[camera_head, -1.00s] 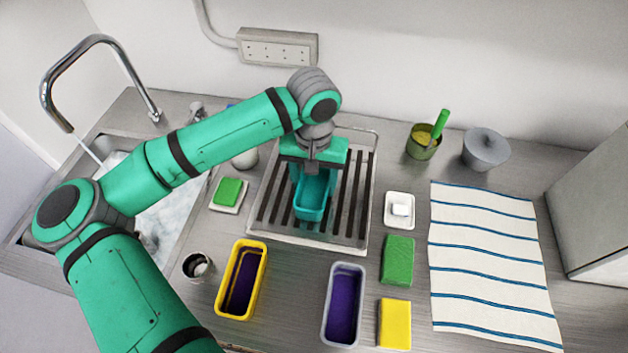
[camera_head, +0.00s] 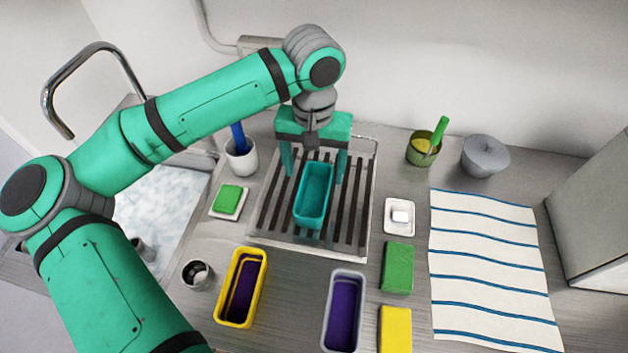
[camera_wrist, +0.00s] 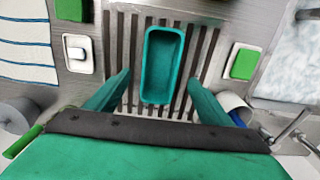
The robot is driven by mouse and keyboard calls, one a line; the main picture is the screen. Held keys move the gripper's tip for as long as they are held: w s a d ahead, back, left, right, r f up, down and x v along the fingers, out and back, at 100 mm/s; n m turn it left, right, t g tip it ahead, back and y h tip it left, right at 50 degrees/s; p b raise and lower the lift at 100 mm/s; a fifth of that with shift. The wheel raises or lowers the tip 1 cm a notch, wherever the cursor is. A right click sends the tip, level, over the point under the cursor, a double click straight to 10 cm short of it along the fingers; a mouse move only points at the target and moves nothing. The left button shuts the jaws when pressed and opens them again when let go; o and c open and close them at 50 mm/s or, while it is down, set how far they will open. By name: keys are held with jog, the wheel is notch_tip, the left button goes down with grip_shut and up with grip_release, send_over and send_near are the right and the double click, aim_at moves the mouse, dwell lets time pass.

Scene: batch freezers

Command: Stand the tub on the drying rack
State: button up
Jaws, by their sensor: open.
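The teal tub (camera_head: 313,196) stands upright, open side up, on the dark slats of the drying rack (camera_head: 270,232). In the wrist view the tub (camera_wrist: 162,66) lies lengthwise along the slats of the rack (camera_wrist: 213,45). My gripper (camera_head: 314,174) is open above the rack, behind and over the tub. In the wrist view its two fingers (camera_wrist: 160,78) are spread wide on either side of the tub, with a gap on both sides. The jaws are empty.
A yellow tub (camera_head: 241,288) and a grey tub (camera_head: 343,311) with purple insides stand in front. Sponges (camera_head: 397,267) and a striped towel (camera_head: 490,265) lie right. A white cup (camera_head: 240,158) stands left of the rack, near the sink (camera_head: 165,215).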

notch_tip(320, 180, up, 4)
jog(key=shift+r, duration=0.1)
dwell(0.7)
